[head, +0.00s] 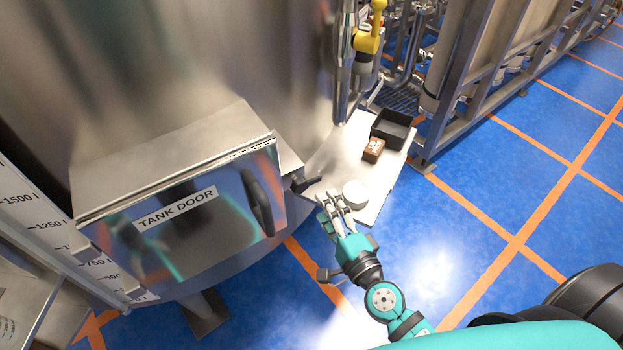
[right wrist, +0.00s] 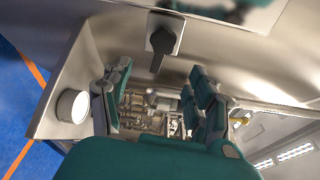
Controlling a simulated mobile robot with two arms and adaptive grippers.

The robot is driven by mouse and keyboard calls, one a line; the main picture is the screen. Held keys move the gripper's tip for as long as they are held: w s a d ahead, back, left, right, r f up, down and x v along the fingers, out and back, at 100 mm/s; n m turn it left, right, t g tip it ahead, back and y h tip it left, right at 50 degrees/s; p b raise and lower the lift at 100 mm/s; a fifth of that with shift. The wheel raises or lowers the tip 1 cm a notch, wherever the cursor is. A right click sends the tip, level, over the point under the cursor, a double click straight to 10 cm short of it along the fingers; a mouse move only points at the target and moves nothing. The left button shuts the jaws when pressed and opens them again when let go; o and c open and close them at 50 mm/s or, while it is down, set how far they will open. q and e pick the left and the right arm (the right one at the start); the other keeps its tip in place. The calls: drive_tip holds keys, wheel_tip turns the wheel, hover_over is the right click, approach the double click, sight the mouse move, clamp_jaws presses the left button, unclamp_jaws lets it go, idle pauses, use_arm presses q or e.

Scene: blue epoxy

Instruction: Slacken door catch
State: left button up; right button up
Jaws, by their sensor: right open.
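The tank door (head: 205,225) is a steel box-like door with a "TANK DOOR" label and a black oval handle (head: 258,203). It looks shut in the head view. The door catch (head: 305,183) is a small black lever just right of the door's edge. In the right wrist view the catch (right wrist: 159,45) sits on a square metal plate, ahead of my fingers. My right gripper (head: 336,204) is open and empty, a little below and right of the catch, apart from it. Its spread fingers also show in the right wrist view (right wrist: 156,84). My left gripper is out of sight.
A steel shelf (head: 333,160) beside the tank carries a white round object (head: 355,194), a brown box (head: 373,150) and a black bin (head: 392,130). The white object is close to my right gripper. A metal frame (head: 455,90) stands behind. Blue floor (head: 480,190) is clear at right.

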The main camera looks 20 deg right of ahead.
sight(309, 184)
drive_tip(key=w, duration=0.2)
drive_tip(key=w+p, duration=0.1)
drive_tip(key=w, duration=0.3)
drive_tip(key=shift+w+a+f, duration=0.1)
drive_tip(key=shift+w+a, duration=0.1)
drive_tip(key=shift+a, duration=0.2)
drive_tip(key=shift+w+a, duration=0.1)
drive_tip(key=shift+w, duration=0.45)
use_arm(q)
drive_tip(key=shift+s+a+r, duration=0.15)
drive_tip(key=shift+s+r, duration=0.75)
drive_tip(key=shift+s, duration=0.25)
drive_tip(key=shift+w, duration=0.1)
use_arm(e)
drive_tip(key=c, duration=0.3)
drive_tip(key=shift+f, duration=0.1)
clamp_jaws()
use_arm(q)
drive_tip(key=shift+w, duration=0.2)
use_arm(e)
drive_tip(key=shift+s, duration=0.1)
